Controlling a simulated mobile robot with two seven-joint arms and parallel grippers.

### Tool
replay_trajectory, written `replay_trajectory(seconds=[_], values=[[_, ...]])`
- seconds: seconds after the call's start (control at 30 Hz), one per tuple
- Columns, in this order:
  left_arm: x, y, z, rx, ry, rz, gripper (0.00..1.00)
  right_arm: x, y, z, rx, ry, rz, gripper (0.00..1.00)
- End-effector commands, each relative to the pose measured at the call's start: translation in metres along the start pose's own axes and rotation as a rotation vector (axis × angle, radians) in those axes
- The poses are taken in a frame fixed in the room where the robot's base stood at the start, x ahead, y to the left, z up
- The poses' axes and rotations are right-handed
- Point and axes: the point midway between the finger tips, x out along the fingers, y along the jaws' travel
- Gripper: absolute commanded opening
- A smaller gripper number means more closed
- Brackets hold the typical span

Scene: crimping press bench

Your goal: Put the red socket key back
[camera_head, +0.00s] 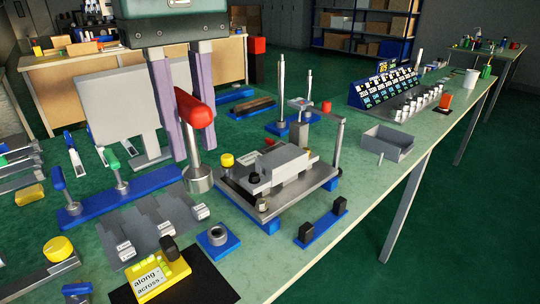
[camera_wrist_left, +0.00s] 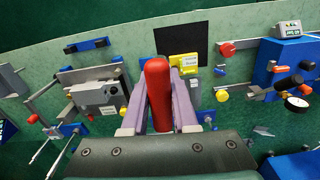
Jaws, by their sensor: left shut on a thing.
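The red socket key shows in the head view with its red handle (camera_head: 194,108) up and its steel shaft and wide socket end pointing down, nearly upright. My left gripper (camera_head: 176,125) comes down from the top with two purple fingers and is shut on the handle. In the left wrist view the red handle (camera_wrist_left: 158,88) stands between the fingers. The socket end appears near the left edge of the metal fixture plate (camera_head: 232,190); I cannot tell its height above the bench. A blue square holder with a grey ring (camera_head: 218,238) sits in front of it. My right gripper is not in view.
The fixture carries a grey block (camera_head: 284,160) and upright posts. A blue rack with green and blue handled tools (camera_head: 120,198) is to the left. A yellow sign block (camera_head: 160,278) lies on a black mat in front. A grey tray (camera_head: 388,142) is to the right.

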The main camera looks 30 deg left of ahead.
Motion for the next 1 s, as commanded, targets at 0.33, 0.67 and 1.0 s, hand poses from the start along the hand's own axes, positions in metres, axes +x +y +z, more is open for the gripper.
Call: replay_trajectory(seconds=[0.33, 0.67, 1.0], values=[[0.059, -0.001, -0.003, -0.057, -0.001, -0.01, 0.0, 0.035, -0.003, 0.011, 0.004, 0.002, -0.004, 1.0], [0.152, -0.002, -0.004, -0.055, 0.0, -0.009, 0.0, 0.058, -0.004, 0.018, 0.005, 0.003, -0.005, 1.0], [0.194, -0.001, -0.003, -0.054, 0.0, -0.007, 0.0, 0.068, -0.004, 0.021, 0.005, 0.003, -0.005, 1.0]])
